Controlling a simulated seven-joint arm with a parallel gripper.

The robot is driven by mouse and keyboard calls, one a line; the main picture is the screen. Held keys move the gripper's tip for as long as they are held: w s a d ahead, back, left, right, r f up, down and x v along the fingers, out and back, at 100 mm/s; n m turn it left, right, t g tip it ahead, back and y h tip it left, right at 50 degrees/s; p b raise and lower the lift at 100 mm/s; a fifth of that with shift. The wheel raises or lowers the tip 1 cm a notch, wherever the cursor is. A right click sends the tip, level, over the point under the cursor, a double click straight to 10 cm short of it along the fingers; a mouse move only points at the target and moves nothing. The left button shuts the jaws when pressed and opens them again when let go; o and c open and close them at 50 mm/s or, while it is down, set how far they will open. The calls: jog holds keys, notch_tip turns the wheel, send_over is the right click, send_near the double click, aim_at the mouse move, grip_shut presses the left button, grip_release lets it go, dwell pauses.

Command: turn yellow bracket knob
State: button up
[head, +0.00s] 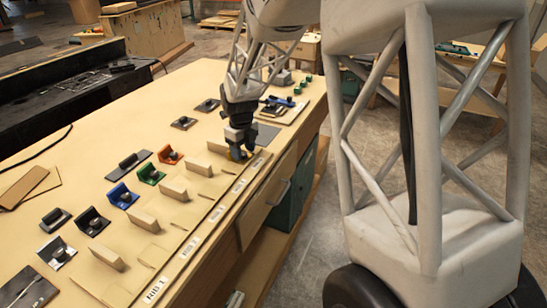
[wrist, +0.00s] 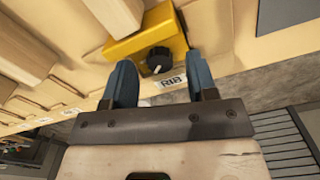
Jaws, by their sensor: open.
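The yellow bracket (wrist: 145,42) is in the upper middle of the wrist view, with a black knob (wrist: 159,60) on its face. The knob has a pale pointer mark. My gripper (wrist: 164,75) is open, with its two blue-grey fingers on either side of the knob in the picture. I cannot tell whether a finger touches the knob. In the head view my gripper (head: 240,150) is low over the front side of the table, and only a bit of the yellow bracket (head: 243,155) shows behind it.
In the head view, orange (head: 170,155), green (head: 150,174) and blue (head: 122,196) brackets stand along the wooden table (head: 70,165). Several wooden blocks stand in a row nearer the table's front edge.

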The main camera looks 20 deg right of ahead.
notch_tip(320, 180, up, 7)
jog(key=shift+r, duration=0.1)
jog(key=s+r+n+t, duration=0.1)
jog(key=s+r+n, duration=0.3)
jog(key=s+n, duration=0.6)
jog(key=s+r+n, duration=0.4)
jog(key=s+n, duration=0.6)
jog(key=s, duration=0.6)
jog(key=shift+s+d+t, duration=0.2)
jog(key=shift+d+t, duration=0.1)
jog(key=shift+t, duration=0.1)
jog(key=shift+r, duration=0.1)
dwell(0.3)
jog(key=m+g, duration=0.2)
jog(key=m, duration=1.6)
send_over(243, 154)
notch_tip(243, 154, down, 8)
jog(key=shift+w+f, duration=0.1)
jog(key=shift+f, duration=0.1)
